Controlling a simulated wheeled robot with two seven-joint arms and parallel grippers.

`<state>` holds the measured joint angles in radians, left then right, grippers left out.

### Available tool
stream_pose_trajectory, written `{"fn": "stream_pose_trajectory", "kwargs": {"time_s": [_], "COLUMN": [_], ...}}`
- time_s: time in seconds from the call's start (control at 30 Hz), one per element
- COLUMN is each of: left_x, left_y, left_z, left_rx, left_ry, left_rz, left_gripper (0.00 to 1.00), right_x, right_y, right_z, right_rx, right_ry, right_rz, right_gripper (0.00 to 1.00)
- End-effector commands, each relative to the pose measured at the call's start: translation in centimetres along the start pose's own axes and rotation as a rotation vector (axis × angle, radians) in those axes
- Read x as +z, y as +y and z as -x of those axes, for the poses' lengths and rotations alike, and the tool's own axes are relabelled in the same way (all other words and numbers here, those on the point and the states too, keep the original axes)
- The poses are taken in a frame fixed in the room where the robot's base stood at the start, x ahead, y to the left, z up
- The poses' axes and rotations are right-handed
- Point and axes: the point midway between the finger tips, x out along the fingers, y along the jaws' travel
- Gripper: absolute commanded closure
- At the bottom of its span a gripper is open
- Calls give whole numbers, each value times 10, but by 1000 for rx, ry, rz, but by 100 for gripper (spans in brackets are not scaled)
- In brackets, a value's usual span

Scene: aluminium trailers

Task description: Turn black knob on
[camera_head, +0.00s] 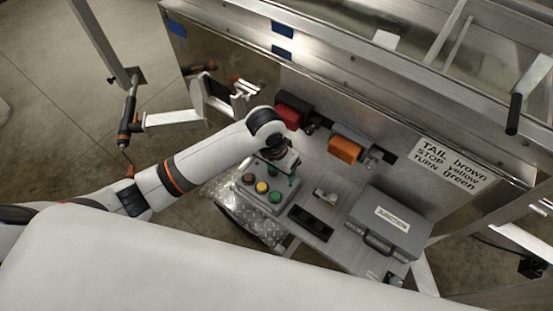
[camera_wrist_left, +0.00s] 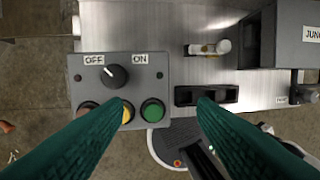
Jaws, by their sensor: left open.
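The black knob (camera_wrist_left: 115,76) is on a grey control box (camera_wrist_left: 160,72) in the left wrist view, between an OFF label (camera_wrist_left: 95,60) and an ON label (camera_wrist_left: 140,58). Its white mark points up-left, towards OFF. My left gripper (camera_wrist_left: 162,103) is open and empty, its two teal fingers apart. In that view the knob lies left of the gap between the fingertips. In the head view the left gripper (camera_head: 282,176) is over the far side of the control box (camera_head: 256,201) and hides the knob. My right gripper is not in view.
The box also has brown, yellow and green (camera_wrist_left: 153,110) buttons. A black socket strip (camera_head: 311,221), a small cylindrical part (camera_head: 325,197) and a grey case (camera_head: 388,222) lie to the right. A red lamp (camera_head: 292,109) and an orange lamp (camera_head: 345,149) are behind.

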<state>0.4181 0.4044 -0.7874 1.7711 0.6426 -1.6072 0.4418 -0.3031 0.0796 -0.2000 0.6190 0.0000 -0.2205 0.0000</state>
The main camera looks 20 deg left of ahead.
Motion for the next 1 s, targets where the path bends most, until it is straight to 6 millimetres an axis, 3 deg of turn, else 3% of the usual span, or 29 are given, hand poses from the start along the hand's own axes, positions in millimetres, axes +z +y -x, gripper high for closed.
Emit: {"fn": "stream_pose_trajectory", "kwargs": {"time_s": [0.03,0.2,0.37,0.57,0.8,1.0], "left_x": [9,18,18,14,8,5], "left_y": [10,31,38,41,46,50], "left_z": [15,40,45,20,-28,-59], "left_rx": [33,104,124,124,125,124], "left_ry": [20,98,124,127,126,125], "left_rz": [0,24,38,39,38,37], "left_gripper": [48,48,48,48,48,48], "right_x": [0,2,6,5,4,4], "right_y": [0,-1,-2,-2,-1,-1], "right_z": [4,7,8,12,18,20], "right_rx": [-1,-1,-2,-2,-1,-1], "right_ry": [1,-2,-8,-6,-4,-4], "right_rz": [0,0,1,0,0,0], "right_gripper": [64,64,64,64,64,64]}}
